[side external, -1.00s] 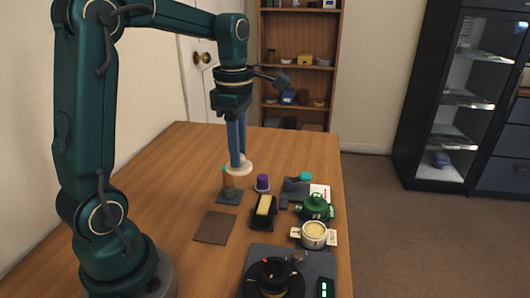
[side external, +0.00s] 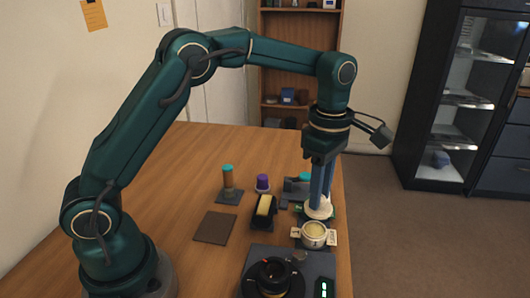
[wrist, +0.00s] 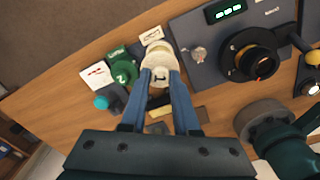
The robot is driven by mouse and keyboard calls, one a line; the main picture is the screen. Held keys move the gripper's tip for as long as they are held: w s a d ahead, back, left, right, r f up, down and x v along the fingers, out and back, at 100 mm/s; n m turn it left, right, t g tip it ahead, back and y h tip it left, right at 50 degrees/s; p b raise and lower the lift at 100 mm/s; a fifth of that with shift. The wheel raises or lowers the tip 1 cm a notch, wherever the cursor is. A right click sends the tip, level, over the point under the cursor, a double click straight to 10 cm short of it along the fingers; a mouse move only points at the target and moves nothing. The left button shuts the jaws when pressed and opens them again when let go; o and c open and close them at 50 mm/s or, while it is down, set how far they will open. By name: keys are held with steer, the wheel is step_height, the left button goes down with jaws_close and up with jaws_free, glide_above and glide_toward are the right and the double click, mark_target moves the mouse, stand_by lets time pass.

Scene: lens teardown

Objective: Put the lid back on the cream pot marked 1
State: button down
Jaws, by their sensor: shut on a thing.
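My gripper (side external: 319,203) is shut on the cream lid (side external: 318,210) and holds it in the air. In the wrist view the lid (wrist: 160,77) sits between my fingertips, with a 1 on its top. The open cream pot (side external: 313,234) stands on the table just in front of and below the lid in the side view, with pale contents and paper labels at its sides. Lid and pot look apart. In the wrist view the lid hides much of the pot.
A grey device with a black round part (side external: 272,277) stands at the front. A black holder with a yellow block (side external: 265,208), a purple-capped jar (side external: 262,183) and a teal-topped brown post (side external: 228,180) stand left of the pots. A brown mat (side external: 215,227) lies flat, with bare table around it.

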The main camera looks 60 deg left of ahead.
steer(key=shift+f, duration=2.35)
steer(key=shift+f, duration=0.15)
stand_by(0.4)
steer(key=shift+c, duration=0.5)
jaws_free()
steer(key=shift+r, duration=3.5)
steer(key=shift+c, duration=0.3)
